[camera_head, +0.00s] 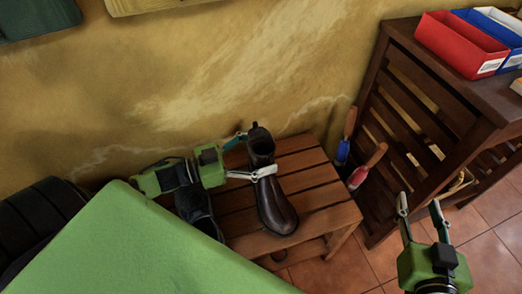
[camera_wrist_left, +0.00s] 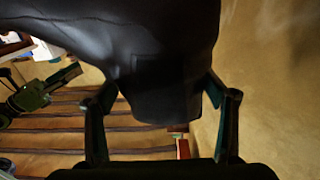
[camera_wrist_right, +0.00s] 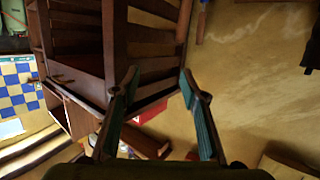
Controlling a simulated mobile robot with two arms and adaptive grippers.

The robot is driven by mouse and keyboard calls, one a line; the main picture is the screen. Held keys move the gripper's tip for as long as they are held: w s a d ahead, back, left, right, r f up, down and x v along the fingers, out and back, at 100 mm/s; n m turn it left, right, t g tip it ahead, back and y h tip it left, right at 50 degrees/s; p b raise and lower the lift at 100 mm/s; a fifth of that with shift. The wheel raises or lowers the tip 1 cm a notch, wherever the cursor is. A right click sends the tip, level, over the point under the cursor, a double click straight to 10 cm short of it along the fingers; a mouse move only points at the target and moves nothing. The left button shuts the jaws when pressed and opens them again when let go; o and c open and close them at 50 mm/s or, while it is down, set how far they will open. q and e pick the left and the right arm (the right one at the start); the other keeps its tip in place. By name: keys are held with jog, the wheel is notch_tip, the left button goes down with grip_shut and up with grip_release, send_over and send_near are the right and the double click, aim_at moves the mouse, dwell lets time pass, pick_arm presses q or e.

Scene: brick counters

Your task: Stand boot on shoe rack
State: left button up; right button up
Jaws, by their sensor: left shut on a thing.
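A dark brown boot (camera_head: 272,196) is over the slatted wooden shoe rack (camera_head: 318,192) in the head view, its shaft toward the wall and its toe toward me. My left gripper (camera_head: 256,156) is shut on the boot's upper part, with one finger on each side. The left wrist view shows the boot (camera_wrist_left: 160,75) large and dark between the fingers (camera_wrist_left: 162,110). I cannot tell if its sole touches the slats. Another dark shoe (camera_head: 200,212) is on the rack's left side, partly hidden by my left arm. My right gripper (camera_head: 420,215) is open and empty, right of the rack.
A dark wooden slatted shelf (camera_head: 425,105) stands at the right, with a red bin (camera_head: 460,45) and a blue bin (camera_head: 495,25) on top. Two wooden-handled tools (camera_head: 346,140) stand between rack and shelf. The rack's right part is bare.

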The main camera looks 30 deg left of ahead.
jog(key=shift+w+r, duration=0.1)
jog(key=shift+r, duration=0.25)
pick_arm(q)
jog(key=shift+f, duration=0.25)
pick_arm(e)
jog(key=shift+w+a+r+t, duration=0.15)
jog(key=shift+r+t, duration=0.35)
jog(key=shift+r, duration=0.1)
jog(key=shift+a+r+y, duration=0.1)
jog(key=shift+r+y, duration=0.2)
pick_arm(q)
jog(key=shift+f, duration=0.1)
pick_arm(e)
jog(key=shift+w+r, duration=0.1)
pick_arm(q)
jog(key=shift+b, duration=0.3)
jog(key=o, duration=2)
pick_arm(e)
jog(key=shift+a+r+t, duration=0.1)
jog(key=shift+r+t, duration=0.2)
jog(key=shift+t, duration=0.1)
pick_arm(q)
jog(key=shift+f, duration=0.15)
pick_arm(e)
jog(key=shift+f, duration=0.1)
